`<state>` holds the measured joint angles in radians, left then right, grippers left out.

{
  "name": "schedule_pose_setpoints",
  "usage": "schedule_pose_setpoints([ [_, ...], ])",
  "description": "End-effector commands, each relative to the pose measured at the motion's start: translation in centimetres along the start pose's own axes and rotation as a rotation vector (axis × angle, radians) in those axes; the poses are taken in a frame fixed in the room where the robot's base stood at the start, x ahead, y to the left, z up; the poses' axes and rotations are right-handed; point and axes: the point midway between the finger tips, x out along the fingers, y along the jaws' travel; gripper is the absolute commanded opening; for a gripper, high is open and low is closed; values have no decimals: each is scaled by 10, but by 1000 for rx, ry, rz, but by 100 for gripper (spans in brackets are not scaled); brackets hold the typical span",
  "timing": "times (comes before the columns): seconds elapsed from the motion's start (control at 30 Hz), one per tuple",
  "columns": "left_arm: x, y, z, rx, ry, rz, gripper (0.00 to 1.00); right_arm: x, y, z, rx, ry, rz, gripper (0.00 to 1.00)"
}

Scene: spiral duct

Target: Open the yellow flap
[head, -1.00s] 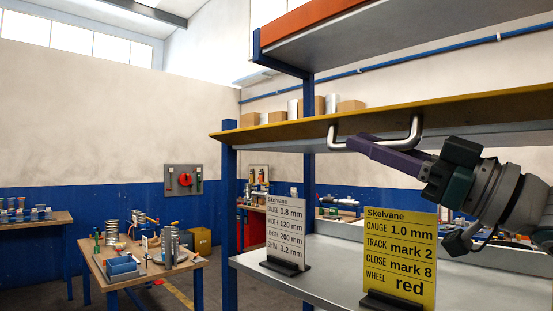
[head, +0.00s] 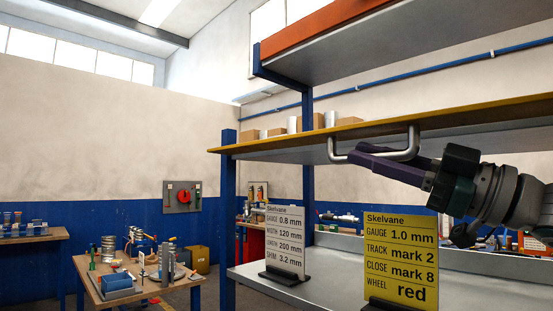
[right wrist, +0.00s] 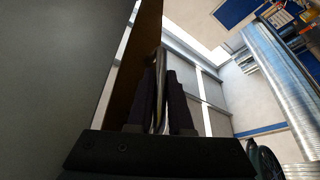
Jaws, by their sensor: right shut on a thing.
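The yellow flap (head: 460,112) shows in the head view as a long, nearly level panel with a thin yellow front edge, seen from slightly below. A bent silver handle (head: 414,143) hangs under its front part. My right gripper (head: 362,153) reaches in from the right and is shut on the handle. In the right wrist view the two dark fingers (right wrist: 165,105) close around the handle bar (right wrist: 158,85), and part of the bar is hidden between them. My left gripper is not in view.
A grey shelf (head: 325,275) lies below the flap with a white sign (head: 286,242) and a yellow sign (head: 400,257) on it. A blue post (head: 228,200) stands at the left. Another shelf (head: 400,45) is above. A workbench (head: 130,292) holds parts at the left.

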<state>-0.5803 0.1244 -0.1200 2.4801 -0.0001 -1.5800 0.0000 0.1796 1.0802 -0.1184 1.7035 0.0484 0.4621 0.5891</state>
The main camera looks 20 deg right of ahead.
Motion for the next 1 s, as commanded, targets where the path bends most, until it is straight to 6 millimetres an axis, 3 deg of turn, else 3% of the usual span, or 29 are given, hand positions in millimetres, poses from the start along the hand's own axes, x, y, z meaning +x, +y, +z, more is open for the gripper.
schedule_pose_setpoints([
  [0.03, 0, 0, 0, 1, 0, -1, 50, 0, 0, 0, 0, 0, 0, 0],
  [0.07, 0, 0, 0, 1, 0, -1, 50, 0, 0, 0, 0, 0, 0, 22],
  [0.3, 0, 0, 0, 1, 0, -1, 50, 0, 0, 0, 0, 0, 1, 48],
  [0.67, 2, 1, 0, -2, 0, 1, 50, -4, 1, 0, 0, 0, 3, 48],
  [0.87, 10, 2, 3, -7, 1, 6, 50, -25, -2, 3, 2, -4, -1, 48],
  [1.0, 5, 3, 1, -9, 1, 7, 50, -40, -1, 1, 5, -4, 0, 48],
])
